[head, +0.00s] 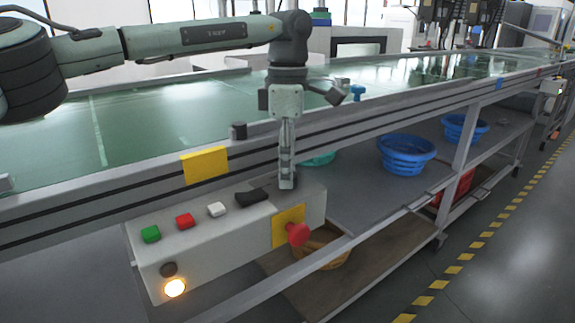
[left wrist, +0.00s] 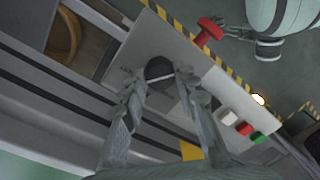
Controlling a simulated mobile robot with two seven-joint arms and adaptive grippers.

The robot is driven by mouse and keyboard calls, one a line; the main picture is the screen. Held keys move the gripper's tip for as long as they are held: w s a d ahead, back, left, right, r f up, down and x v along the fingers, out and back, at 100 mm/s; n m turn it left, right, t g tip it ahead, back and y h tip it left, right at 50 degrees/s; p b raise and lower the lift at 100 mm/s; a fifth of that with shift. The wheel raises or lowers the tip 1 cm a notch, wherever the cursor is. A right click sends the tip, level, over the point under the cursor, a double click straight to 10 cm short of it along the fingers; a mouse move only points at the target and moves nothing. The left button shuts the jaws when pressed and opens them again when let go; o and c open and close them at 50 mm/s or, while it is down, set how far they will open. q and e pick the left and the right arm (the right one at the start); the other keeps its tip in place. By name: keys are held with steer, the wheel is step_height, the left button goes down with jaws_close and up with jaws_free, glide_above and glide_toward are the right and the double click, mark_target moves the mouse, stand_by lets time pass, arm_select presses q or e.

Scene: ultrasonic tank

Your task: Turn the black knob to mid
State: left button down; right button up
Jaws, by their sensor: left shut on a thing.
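The black knob (left wrist: 159,68) is a round dark disc on top of the light grey control box (head: 225,240). In the left wrist view it lies between the fingertips of my left gripper (left wrist: 156,74), which is shut on it. In the head view my left gripper (head: 287,186) points straight down, with its tips at the box top near the right end. The fingers hide the knob there, and I cannot read its setting.
Green (head: 150,233), red (head: 184,221) and white (head: 217,209) buttons and a black elongated control (head: 252,196) line the box top. A red mushroom button (head: 297,234) projects from its right front. A lit lamp (head: 175,288) is at lower left. The long tank rail runs behind.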

arm_select(q)
steer(key=n, duration=0.3)
steer(key=shift+n, duration=2.1)
steer(key=shift+r, duration=0.1)
steer(key=c, duration=1.2)
jaws_free()
steer(key=shift+o, duration=0.2)
step_height(320, 180, up, 12)
steer(key=shift+w+a, duration=0.2)
